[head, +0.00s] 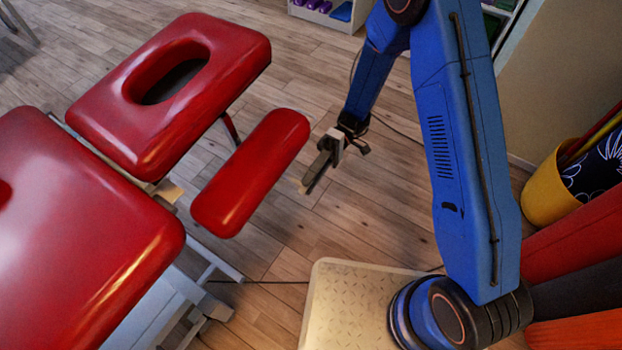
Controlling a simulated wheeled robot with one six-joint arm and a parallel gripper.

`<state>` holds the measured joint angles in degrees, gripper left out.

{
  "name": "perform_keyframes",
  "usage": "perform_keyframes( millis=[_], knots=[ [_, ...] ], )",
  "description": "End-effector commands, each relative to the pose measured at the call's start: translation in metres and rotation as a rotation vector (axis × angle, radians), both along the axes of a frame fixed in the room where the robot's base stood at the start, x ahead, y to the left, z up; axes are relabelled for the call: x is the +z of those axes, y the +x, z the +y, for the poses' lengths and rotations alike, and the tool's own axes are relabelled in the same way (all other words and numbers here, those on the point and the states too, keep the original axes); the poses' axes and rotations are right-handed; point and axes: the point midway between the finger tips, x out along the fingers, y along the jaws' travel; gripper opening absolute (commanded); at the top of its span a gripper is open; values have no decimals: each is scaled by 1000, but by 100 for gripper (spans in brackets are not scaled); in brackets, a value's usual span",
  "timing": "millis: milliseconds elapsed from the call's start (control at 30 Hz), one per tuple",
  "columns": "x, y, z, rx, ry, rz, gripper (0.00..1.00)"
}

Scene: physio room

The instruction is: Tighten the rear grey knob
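A red padded treatment couch fills the left. Its head section (100,120) has an oval hole, its main section (70,220) lies in front, and a narrow red armrest pad (250,172) sticks out on the right. I cannot make out any grey knob; the underside of the couch is largely hidden by the pads. My gripper (308,182) is just right of the armrest pad, above the floor, pointing down and left. The fingers look close together, but I cannot tell whether they are open or shut. I see nothing clearly held in them.
The couch's pale metal frame (165,308) reaches out at floor level below the armrest. A thin cable crosses the floor. A yellow bin (548,195) and rolled mats (575,240) stand at the right, and a shelf (345,14) at the back. Wooden floor (300,75) behind is clear.

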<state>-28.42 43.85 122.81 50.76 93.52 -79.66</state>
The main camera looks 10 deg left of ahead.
Motion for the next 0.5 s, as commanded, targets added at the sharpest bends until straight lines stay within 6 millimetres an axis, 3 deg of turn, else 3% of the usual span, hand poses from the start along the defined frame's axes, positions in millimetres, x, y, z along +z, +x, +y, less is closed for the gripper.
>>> perform_keyframes(
  millis=[167,500],
  knots=[
    [1,12,-5,-1,0,1,31],
    [6,71,-29,-3,0,0,31]
  ],
)
